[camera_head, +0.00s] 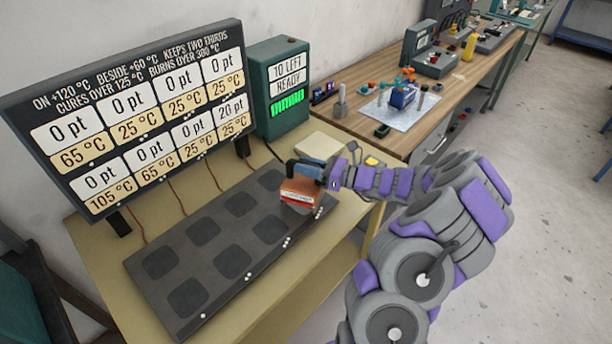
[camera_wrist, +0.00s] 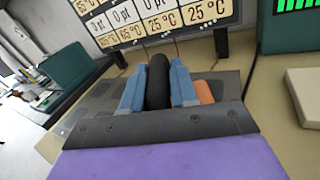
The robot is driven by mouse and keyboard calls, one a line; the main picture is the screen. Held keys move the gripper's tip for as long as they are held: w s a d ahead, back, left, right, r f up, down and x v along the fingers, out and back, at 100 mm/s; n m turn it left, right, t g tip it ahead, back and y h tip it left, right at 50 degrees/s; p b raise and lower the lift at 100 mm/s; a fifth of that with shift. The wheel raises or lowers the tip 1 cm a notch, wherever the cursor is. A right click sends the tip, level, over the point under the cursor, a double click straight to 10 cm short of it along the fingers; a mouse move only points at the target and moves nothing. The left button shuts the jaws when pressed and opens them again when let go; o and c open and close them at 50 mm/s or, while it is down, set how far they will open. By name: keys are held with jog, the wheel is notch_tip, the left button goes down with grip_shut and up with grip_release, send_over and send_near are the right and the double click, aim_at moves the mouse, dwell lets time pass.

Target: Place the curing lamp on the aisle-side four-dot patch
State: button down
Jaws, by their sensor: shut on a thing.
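The curing lamp (camera_head: 299,195) is an orange block with a white label and a dark handle, at the right end of the dark pad plate (camera_head: 205,215). My gripper (camera_head: 303,169) is shut on its handle from above. In the wrist view, the blue fingers of my gripper (camera_wrist: 159,85) clasp the black handle (camera_wrist: 158,82), and a bit of the orange lamp (camera_wrist: 204,92) shows to the right. The lamp covers the end patch of the near row, beside the four-dot mark (camera_head: 324,208). I cannot tell whether it touches the plate.
A display board (camera_head: 125,120) stands behind the plate, with 20 pt in its lower right cell. A green box (camera_head: 280,85) reads "10 LEFT READY". A beige block (camera_head: 318,146) lies behind the lamp. The other visible patches are empty. A wooden bench (camera_head: 375,75) stands to the right.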

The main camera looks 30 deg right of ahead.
aim_at(307, 179)
jog(key=shift+w+a+f, duration=0.1)
jog(key=shift+w+f, duration=0.15)
jog(key=shift+f, duration=0.05)
notch_tip(307, 179, down, 3)
jog(key=shift+f+b, duration=0.1)
jog(key=shift+b, duration=0.7)
jog(key=shift+d, duration=0.2)
jog(key=c, duration=0.9)
grip_release()
jog(key=shift+s, duration=0.1)
